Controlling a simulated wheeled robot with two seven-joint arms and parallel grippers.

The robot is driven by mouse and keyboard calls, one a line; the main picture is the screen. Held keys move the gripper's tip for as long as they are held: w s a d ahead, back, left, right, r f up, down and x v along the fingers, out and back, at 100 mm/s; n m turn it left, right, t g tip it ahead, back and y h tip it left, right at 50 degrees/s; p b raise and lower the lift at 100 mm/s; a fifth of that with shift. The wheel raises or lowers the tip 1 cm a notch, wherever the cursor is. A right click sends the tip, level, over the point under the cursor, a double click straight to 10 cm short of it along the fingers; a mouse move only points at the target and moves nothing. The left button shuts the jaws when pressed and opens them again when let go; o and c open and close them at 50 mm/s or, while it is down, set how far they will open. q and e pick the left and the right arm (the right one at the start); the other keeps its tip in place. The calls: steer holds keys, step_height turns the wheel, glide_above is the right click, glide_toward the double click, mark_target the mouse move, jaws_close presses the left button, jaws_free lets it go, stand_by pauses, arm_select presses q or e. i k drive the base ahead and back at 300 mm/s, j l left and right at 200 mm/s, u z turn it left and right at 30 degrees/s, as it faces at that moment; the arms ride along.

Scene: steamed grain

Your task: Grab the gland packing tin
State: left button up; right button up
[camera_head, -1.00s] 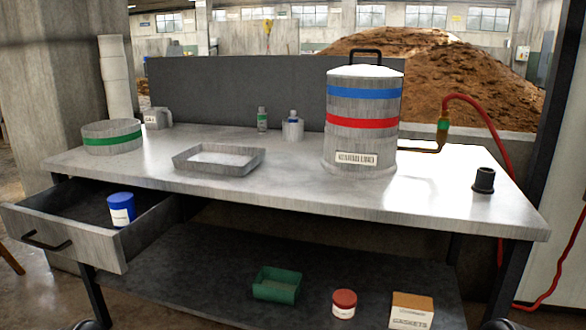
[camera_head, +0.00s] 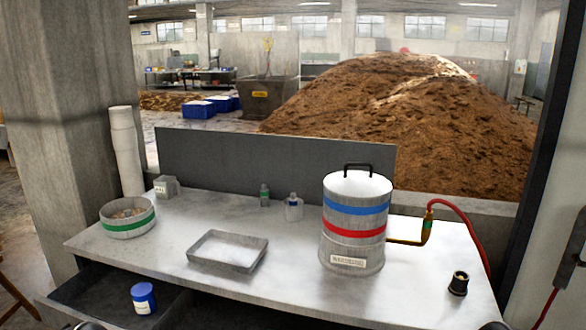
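A blue-lidded tin with a white label (camera_head: 143,298) stands upright in the open drawer (camera_head: 185,308) at the lower left of the bench. Its label is too small to read, so I cannot tell if it is the gland packing tin. The lower shelf, where a red-lidded tin stood earlier, is out of view. Neither gripper shows clearly; only small dark parts of my own body show at the bottom edge.
On the bench (camera_head: 285,285) stand a green-banded bowl (camera_head: 128,220), a shallow tray (camera_head: 228,262), small bottles and a tall striped canister (camera_head: 354,247). A red hose (camera_head: 470,223) joins it at the right. A dark cup (camera_head: 458,283) stands near the right edge.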

mark_target(142, 295)
steer(key=u, duration=1.35)
steer(key=i+l+u, duration=0.1)
steer(key=l+u, duration=0.3)
steer(key=l, duration=0.15)
steer(key=l+u, duration=0.35)
steer(key=l, duration=0.2)
steer(key=l+u, duration=0.4)
steer(key=l, duration=0.2)
steer(key=k, duration=0.05)
